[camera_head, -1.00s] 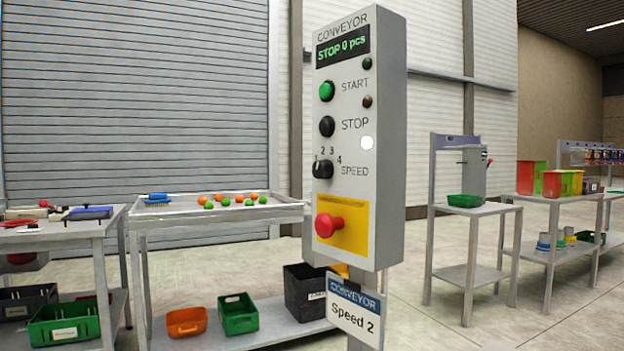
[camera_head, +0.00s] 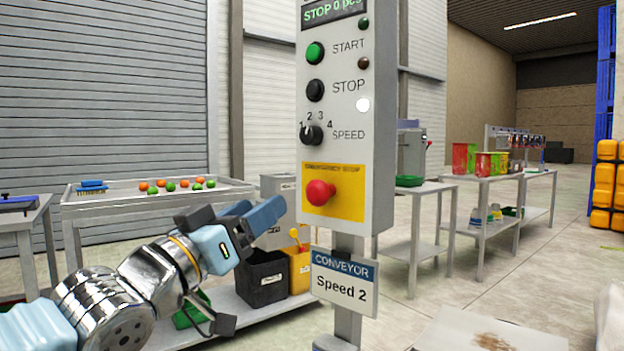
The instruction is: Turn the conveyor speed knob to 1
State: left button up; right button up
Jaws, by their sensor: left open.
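The conveyor panel (camera_head: 383,150) is a tall grey box on a post. Its black speed knob (camera_head: 311,134) sits below the stop button, with numbers 1 to 4 arched above it. The knob's small pale mark seems to lean up and left, towards 1, but it is too small to be sure. A sign (camera_head: 344,284) below reads "Speed 2". My left gripper (camera_head: 259,213), with blue-grey fingers, is open and empty. In the picture it is left of and below the knob, apart from the panel. My right gripper is not in view.
A green start button (camera_head: 315,53), a black stop button (camera_head: 315,90) and a red emergency button (camera_head: 319,193) share the panel face. A table with a tray of balls (camera_head: 150,199) stands behind. More tables stand at right.

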pick_arm(q)
jog(key=h, duration=0.1)
send_near(306, 139)
jog(key=shift+m, duration=0.3)
jog(key=p+x, duration=0.2)
jog(key=x, duration=0.6)
jog(key=shift+w+d+r, duration=0.1)
jog(key=shift+w+d, duration=0.15)
jog(key=shift+w, duration=0.05)
